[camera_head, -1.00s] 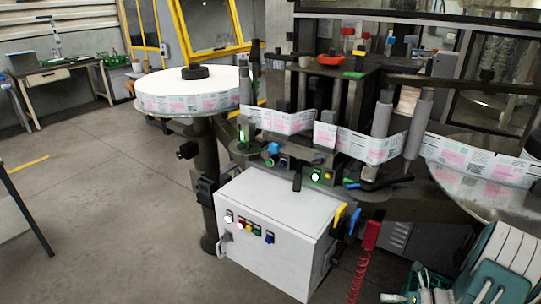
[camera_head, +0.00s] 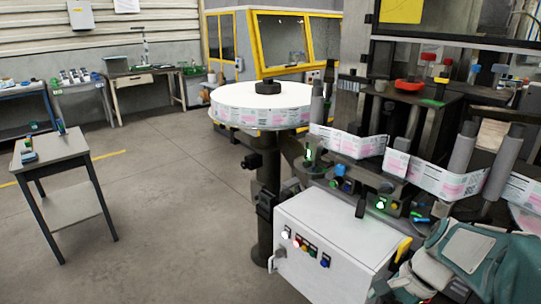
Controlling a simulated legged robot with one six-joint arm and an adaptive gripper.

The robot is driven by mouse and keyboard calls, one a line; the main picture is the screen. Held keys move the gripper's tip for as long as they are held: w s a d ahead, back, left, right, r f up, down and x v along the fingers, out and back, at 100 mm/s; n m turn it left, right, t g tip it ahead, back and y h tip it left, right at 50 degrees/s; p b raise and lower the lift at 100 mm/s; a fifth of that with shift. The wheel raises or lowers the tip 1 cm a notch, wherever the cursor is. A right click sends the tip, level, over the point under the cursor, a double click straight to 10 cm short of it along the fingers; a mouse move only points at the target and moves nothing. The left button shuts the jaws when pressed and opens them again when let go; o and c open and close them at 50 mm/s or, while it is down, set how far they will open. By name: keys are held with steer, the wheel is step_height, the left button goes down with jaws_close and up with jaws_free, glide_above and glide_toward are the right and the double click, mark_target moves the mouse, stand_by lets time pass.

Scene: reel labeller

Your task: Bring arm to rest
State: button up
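Teal and grey rounded parts (camera_head: 470,250), which look like links of my own arm, fill the lower right corner. They cover part of the reel labeller there. I cannot make out my gripper's fingers in this view, so what it holds is not shown.
The labeller's large white reel (camera_head: 262,108) stands on a dark post, its printed label band running right past grey rollers (camera_head: 462,148). A white control box (camera_head: 325,245) with coloured buttons stands in front. A small grey table (camera_head: 50,148) is at left. Floor (camera_head: 180,200) between is clear.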

steer(key=s+a+r+n+t+h, duration=0.4)
steer(key=s+a+r+n, duration=0.3)
steer(key=n, duration=0.6)
steer(key=shift+s+r+n+t, duration=0.35)
steer(key=shift+s+t, duration=0.15)
steer(key=shift+t, duration=0.1)
steer(key=shift+a, duration=0.1)
stand_by(0.8)
